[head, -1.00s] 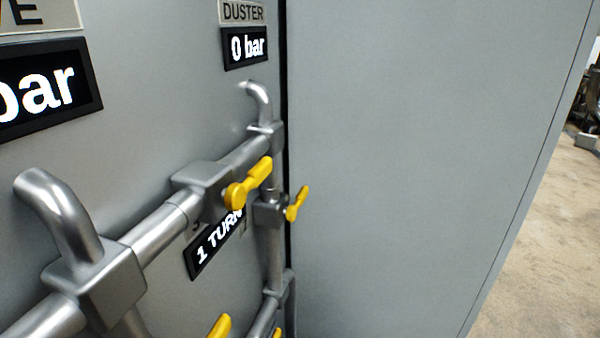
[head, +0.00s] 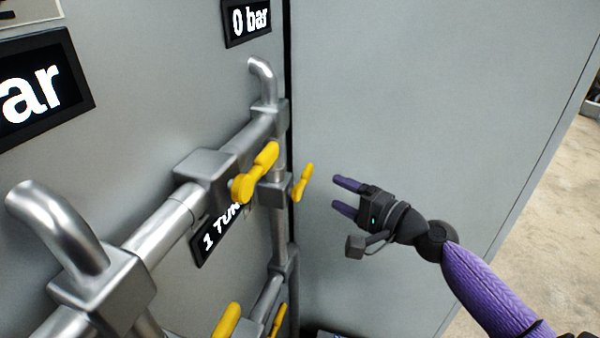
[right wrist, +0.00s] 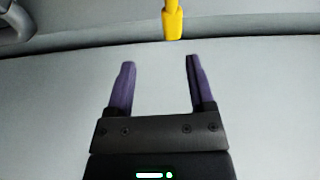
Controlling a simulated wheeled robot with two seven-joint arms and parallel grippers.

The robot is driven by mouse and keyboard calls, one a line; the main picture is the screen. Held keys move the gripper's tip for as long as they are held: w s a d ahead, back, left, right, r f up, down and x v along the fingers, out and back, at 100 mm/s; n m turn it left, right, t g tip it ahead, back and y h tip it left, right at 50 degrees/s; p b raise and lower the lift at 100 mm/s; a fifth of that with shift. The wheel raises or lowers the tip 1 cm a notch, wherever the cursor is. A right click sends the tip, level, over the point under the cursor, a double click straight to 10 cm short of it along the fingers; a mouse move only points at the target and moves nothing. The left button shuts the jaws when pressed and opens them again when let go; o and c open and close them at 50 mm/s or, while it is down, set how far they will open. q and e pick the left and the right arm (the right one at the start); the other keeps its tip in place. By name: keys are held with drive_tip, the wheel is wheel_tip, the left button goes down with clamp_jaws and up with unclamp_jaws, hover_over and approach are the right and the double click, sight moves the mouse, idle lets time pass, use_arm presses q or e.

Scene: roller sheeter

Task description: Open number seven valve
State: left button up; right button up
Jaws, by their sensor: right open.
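Several yellow valve handles sit on silver pipes in the head view. A large handle (head: 255,173) is on the upper slanting pipe, and a smaller one (head: 303,182) is just right of it on the vertical pipe. Two more handles show low down, one larger (head: 226,321) and one small (head: 278,320). No number seven is readable. My right gripper (head: 340,194) is open and empty, right of the small upper handle and apart from it. In the right wrist view, a yellow handle (right wrist: 172,22) is beyond the open fingertips (right wrist: 160,65). My left gripper is not in view.
A grey panel with silver pipes (head: 165,225) fills the left. A "0 bar" display (head: 247,19) and a partly hidden "1 TURN" label (head: 218,236) are on it. A plain grey cabinet wall (head: 400,90) stands behind my right gripper. Floor (head: 560,200) shows at the right.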

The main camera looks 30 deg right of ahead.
sight(310, 175)
drive_tip(key=shift+w+a+r+t, duration=0.3)
drive_tip(key=shift+w+a+r, duration=0.2)
drive_tip(key=shift+w+r, duration=0.35)
drive_tip(key=x, duration=0.8)
drive_tip(key=shift+a+f+p, duration=0.1)
drive_tip(key=shift+f+p, duration=0.15)
drive_tip(key=shift+p, duration=0.1)
clamp_jaws()
